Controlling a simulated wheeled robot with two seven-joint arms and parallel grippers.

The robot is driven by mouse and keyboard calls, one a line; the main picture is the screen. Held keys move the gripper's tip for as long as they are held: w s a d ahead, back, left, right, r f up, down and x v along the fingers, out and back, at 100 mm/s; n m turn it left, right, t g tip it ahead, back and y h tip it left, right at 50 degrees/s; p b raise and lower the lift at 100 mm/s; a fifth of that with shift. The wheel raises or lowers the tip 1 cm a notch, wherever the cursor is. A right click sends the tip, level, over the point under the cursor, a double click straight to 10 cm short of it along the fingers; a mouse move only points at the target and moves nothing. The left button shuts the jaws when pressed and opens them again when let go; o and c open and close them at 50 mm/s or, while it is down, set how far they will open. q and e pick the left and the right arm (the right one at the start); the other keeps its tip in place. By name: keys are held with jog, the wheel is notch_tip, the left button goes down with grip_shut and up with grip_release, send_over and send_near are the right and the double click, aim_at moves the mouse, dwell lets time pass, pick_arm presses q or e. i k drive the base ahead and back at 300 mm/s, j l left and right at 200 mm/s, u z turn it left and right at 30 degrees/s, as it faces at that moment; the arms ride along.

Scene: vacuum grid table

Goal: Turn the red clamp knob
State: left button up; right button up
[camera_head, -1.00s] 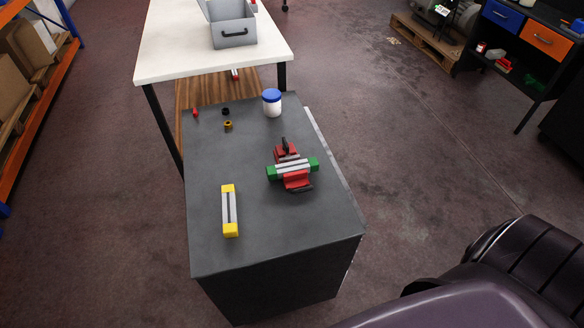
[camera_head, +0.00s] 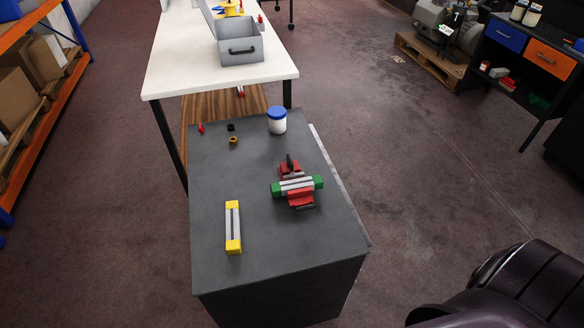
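A red clamp or vise (camera_head: 301,199) stands on the right half of the dark grey table (camera_head: 270,235). A grey bar with green ends (camera_head: 277,189) lies across it, and a dark handle-like part (camera_head: 291,163) rises at its back. A small red piece (camera_head: 201,128) stands near the table's far left corner. I cannot tell which red part is the clamp knob. A similar grey bar with yellow ends (camera_head: 233,228) lies at the front left. Neither gripper is in view.
A blue-lidded white jar (camera_head: 277,121), a small black piece (camera_head: 231,127) and a brass-coloured piece (camera_head: 234,140) are near the far edge. Behind is a white table (camera_head: 180,65) with a grey toolbox (camera_head: 242,51). The dark table's middle is clear.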

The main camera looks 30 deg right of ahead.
aim_at(290, 165)
jog(key=k, duration=0.3)
jog(key=k+j+u, duration=0.1)
jog(key=k+u, duration=0.3)
jog(key=k+j+u, duration=0.25)
jog(key=k+u, duration=0.15)
jog(key=k, duration=0.15)
jog(key=l+u, duration=0.7)
jog(key=u, duration=0.15)
jog(key=l+u, duration=0.45)
jog(key=k+l+u, duration=0.15)
jog(key=u, duration=0.3)
jog(key=k+l, duration=0.2)
jog(key=l, duration=0.2)
jog(key=k+l, duration=0.2)
jog(key=l, duration=0.25)
jog(key=k+l, duration=0.2)
jog(key=l, duration=0.2)
jog(key=k+l, duration=0.2)
jog(key=l, duration=0.25)
jog(key=k+l, duration=0.2)
jog(key=l, duration=0.2)
jog(key=k+l, duration=0.25)
jog(key=l, duration=0.2)
jog(key=k+l, duration=0.2)
jog(key=l, duration=0.2)
jog(key=k+l, duration=0.2)
jog(key=l, duration=0.2)
